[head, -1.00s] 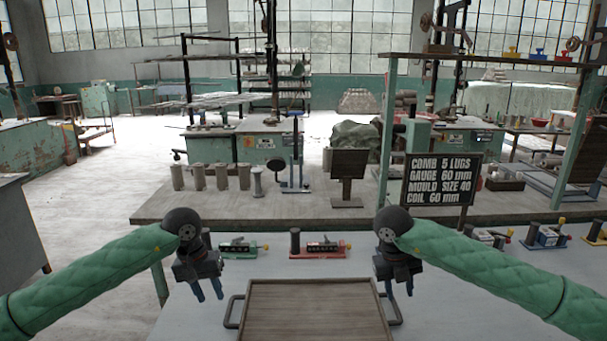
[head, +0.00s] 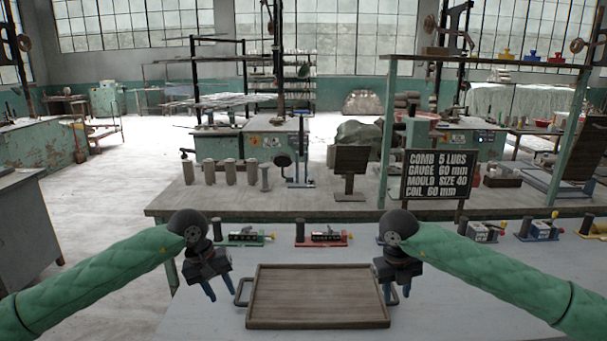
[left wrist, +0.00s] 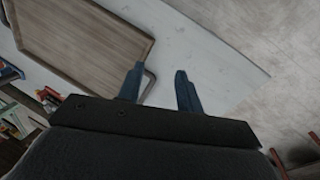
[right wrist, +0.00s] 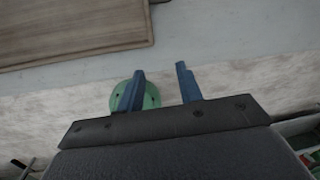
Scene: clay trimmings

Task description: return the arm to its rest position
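My left gripper (head: 222,290) hangs fingers down at the left side of the wooden tray, above the pale table. Its two blue fingers (left wrist: 160,80) stand apart with nothing between them in the left wrist view. My right gripper (head: 399,293) hangs fingers down by the tray's right handle, partly hiding it. Its fingers (right wrist: 160,78) are also apart and empty in the right wrist view. Both green arms reach in from the lower corners. The brown wooden tray (head: 318,297) lies empty on the table between the grippers.
A green fixture (head: 245,239), a red fixture (head: 322,239), a blue one (head: 483,231) and a yellow one (head: 597,231) line the table's back. A black sign (head: 438,174) reads comb, gauge, mould and coil settings. Several grey cylinders (head: 209,172) stand on the bench behind.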

